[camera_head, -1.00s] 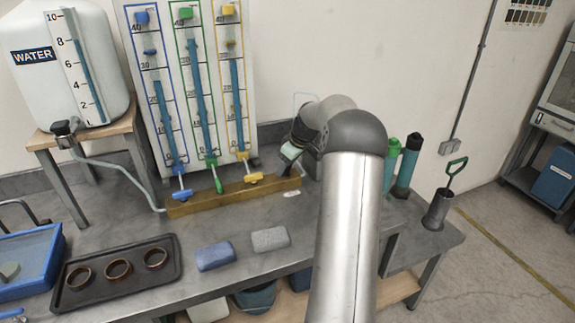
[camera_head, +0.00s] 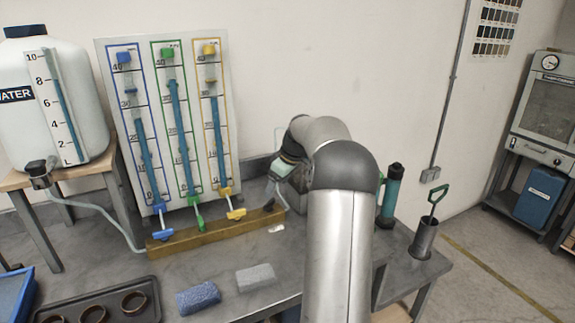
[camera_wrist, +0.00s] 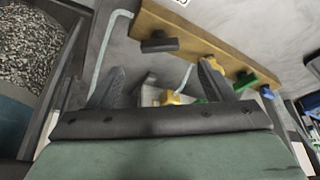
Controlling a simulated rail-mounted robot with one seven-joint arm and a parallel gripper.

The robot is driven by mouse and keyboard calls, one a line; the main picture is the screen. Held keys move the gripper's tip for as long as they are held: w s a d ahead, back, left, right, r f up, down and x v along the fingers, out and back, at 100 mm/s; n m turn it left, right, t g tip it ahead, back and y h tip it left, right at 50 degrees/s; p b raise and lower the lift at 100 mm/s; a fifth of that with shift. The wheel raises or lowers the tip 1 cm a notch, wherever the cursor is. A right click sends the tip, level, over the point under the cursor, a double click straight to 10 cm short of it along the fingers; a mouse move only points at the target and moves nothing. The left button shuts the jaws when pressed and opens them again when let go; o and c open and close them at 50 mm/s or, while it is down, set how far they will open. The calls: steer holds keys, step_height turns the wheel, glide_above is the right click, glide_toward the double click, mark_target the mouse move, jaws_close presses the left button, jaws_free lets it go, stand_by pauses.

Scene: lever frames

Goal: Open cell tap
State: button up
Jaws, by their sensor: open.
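A long wooden beam (camera_head: 222,231) lies on the bench below the gauge board. Blue (camera_head: 161,227), green (camera_head: 199,217) and yellow (camera_head: 236,213) tap handles stick out from it under their tubes. The wrist view shows the beam (camera_wrist: 196,32) above my fingers, with a black handle (camera_wrist: 159,45) on it near the beam's left end there. My gripper (camera_wrist: 160,84) is open, its dark fingers spread, with the black handle beyond them and apart from them. In the head view my gripper is by the beam's right end, and my arm partly hides it.
The gauge board (camera_head: 170,120) stands behind the beam. A water tank (camera_head: 55,105) on a wooden stand is at the left. Blue (camera_head: 198,297) and grey (camera_head: 256,277) cloths and a dark tray (camera_head: 72,305) lie in front. A green-handled tool stands in a metal cup (camera_head: 424,240) at right.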

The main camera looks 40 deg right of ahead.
steer(key=v, duration=1)
steer(key=s+a+f+m+g, duration=0.1)
steer(key=s+a+f, duration=0.1)
steer(key=a, duration=1.1)
steer(key=s+a+f+g, duration=0.1)
steer(key=s+a+g, duration=0.15)
steer(key=a, duration=0.95)
steer(key=s+a+f+m, duration=0.1)
steer(key=s+a+f, duration=0.2)
steer(key=s, duration=0.4)
steer(key=s+a+f, duration=0.4)
steer(key=s+a, duration=0.2)
steer(key=s, duration=0.1)
steer(key=s+a+f+m+h, duration=0.1)
steer(key=s+a+f, duration=0.3)
steer(key=s, duration=0.4)
steer(key=shift+a+m, duration=0.3)
steer(key=shift+a, duration=0.4)
steer(key=shift+f+g, duration=0.1)
steer(key=shift+g, duration=0.15)
steer(key=shift+c, duration=0.3)
